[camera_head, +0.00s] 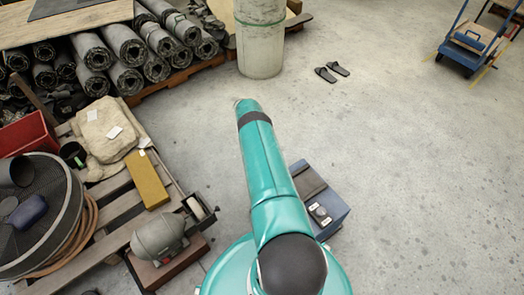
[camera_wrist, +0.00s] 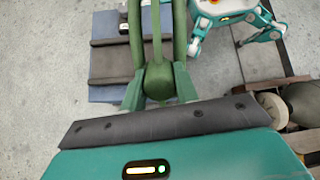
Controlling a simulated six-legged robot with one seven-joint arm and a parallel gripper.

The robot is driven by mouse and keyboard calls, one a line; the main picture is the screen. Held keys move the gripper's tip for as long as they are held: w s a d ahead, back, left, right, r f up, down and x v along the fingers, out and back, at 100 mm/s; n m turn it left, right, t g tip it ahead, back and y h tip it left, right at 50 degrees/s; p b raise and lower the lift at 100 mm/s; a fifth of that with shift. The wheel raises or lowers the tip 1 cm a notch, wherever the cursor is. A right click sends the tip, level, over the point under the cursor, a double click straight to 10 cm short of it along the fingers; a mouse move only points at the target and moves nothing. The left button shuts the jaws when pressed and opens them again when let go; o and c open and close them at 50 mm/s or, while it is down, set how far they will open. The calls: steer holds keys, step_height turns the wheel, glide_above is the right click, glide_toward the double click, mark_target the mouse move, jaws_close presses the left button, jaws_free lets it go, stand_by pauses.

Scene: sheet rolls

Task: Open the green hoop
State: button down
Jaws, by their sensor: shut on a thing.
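A thin green hoop (camera_head: 261,23) runs around the upright pale cylinder at the top centre of the head view. My gripper (camera_wrist: 157,82) shows in the wrist view, with its dark green fingers drawn together around a rounded green piece. Green bars run up from it and out of the top of the picture. I cannot tell whether this piece belongs to the hoop. In the head view my teal arm reaches toward the cylinder, and my gripper is hidden there.
A blue box (camera_head: 333,203) stands right of my arm. Sandals (camera_head: 331,72) lie right of the cylinder. The floor at right is mostly clear.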

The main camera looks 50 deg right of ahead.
steer(key=c, duration=1.1)
jaws_free()
steer(key=shift+o, duration=0.2)
steer(key=shift+r, duration=0.25)
step_height(320, 180, up, 3)
steer(key=shift+a, duration=0.1)
steer(key=s+a+r, duration=0.1)
steer(key=s+r, duration=0.1)
steer(key=r, duration=0.1)
steer(key=s+a+r, duration=0.1)
steer(key=r, duration=0.1)
steer(key=shift+s+a, duration=0.15)
steer(key=shift+a, duration=0.2)
steer(key=s+a+r, duration=0.4)
steer(key=s+a, duration=0.2)
steer(key=s, duration=0.1)
steer(key=shift+s+r, duration=0.25)
